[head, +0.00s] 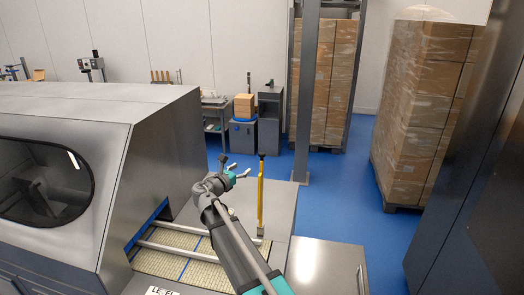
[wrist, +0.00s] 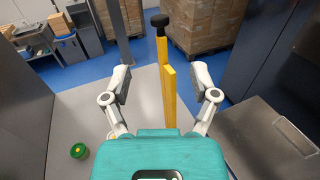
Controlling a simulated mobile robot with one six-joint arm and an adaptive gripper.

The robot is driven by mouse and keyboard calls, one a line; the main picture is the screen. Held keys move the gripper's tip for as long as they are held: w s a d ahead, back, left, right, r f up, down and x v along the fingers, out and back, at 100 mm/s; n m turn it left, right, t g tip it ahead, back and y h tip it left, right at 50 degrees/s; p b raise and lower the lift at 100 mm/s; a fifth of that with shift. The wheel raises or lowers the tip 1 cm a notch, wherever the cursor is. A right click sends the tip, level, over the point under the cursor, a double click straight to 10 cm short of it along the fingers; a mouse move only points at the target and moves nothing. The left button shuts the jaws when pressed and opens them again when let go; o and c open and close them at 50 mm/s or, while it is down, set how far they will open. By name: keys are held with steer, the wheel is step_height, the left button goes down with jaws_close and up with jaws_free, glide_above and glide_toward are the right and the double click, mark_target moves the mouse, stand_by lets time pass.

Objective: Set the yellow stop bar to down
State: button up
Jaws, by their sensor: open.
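The yellow stop bar (head: 261,200) stands upright on the grey metal deck at the end of the rail bed in the head view. It has a black knob (head: 262,156) on top. In the wrist view the yellow bar (wrist: 169,98) rises in the middle of the picture, with its black knob (wrist: 160,20) at the top. My gripper (head: 236,169) is open and empty, close to the left of the bar in the head view. In the wrist view the fingers of my gripper (wrist: 162,82) spread on either side of the bar, apart from it. The bar's foot is hidden there.
A grey machine housing (head: 165,150) stands at left. Rails (head: 170,248) run over a woven bed beside it. A steel post (head: 304,110) and stacked cartons (head: 425,100) stand behind. A dark cabinet (head: 480,190) is at right. A round green thing (wrist: 79,151) lies at left in the wrist view.

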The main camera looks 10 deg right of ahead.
mark_target(262, 153)
steer(key=shift+w, duration=0.1)
stand_by(0.3)
steer(key=x, duration=1.3)
steer(key=shift+w+d, duration=0.2)
steer(key=shift+d, duration=0.1)
steer(key=shift+c, duration=0.2)
jaws_close()
